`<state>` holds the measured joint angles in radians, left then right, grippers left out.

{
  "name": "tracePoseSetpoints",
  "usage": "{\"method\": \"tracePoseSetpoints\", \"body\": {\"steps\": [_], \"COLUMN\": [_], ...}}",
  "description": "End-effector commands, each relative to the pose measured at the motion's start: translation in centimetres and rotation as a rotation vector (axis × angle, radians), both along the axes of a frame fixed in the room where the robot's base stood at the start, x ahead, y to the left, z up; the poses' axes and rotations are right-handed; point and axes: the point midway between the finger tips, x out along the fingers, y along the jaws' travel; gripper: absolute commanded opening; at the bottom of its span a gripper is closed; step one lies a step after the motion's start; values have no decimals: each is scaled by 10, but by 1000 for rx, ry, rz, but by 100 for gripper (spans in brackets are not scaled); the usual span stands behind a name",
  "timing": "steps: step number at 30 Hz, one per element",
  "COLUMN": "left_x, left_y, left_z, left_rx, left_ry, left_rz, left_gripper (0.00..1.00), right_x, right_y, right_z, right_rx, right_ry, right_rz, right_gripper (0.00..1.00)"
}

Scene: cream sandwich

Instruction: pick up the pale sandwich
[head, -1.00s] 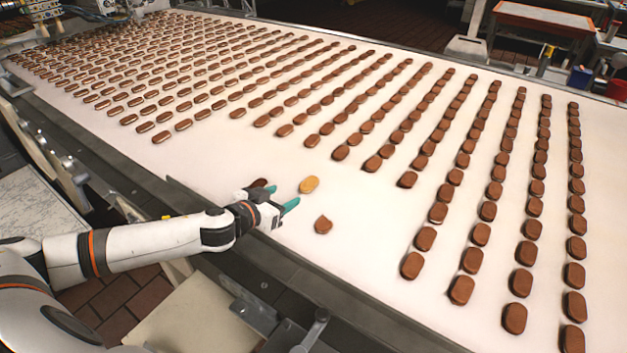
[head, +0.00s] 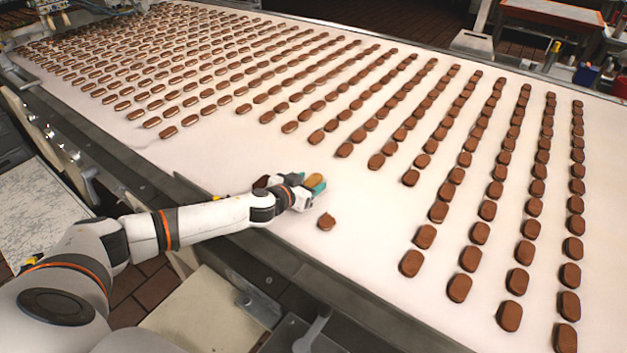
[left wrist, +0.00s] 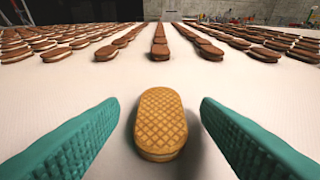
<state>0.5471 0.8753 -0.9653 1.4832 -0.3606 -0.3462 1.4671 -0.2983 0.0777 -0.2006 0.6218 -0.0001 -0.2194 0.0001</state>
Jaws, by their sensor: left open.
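The pale sandwich (left wrist: 161,122) is a golden, waffle-patterned oval that lies flat on the white belt. In the left wrist view it sits between the two teal fingers of my left gripper (left wrist: 160,135), with a gap on each side. In the head view the pale sandwich (head: 315,180) shows between the fingertips of my left gripper (head: 311,184), partly hidden by them. My left gripper is open and low over the belt. My right gripper is not in view.
Another brown one (head: 262,181) is partly hidden behind my wrist. Rows of brown sandwiches (head: 410,263) cover the belt (head: 370,220) behind and to the right. The belt's near strip is mostly clear.

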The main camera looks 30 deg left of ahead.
Motion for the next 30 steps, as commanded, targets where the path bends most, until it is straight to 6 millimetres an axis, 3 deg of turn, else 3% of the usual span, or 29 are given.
{"method": "tracePoseSetpoints", "body": {"steps": [5,14,24,30], "left_x": [0,0,0,0], "left_y": [0,0,0,0], "left_z": [0,0,2,32], "left_rx": [0,0,0,0], "left_ry": [0,0,-1,-4], "left_rz": [-1,0,0,-1], "left_gripper": [57,10,10,10], "right_x": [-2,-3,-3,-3], "right_y": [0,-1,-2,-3], "right_z": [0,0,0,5], "right_rx": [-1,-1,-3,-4], "right_ry": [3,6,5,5], "right_rz": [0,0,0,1], "right_gripper": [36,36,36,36]}}
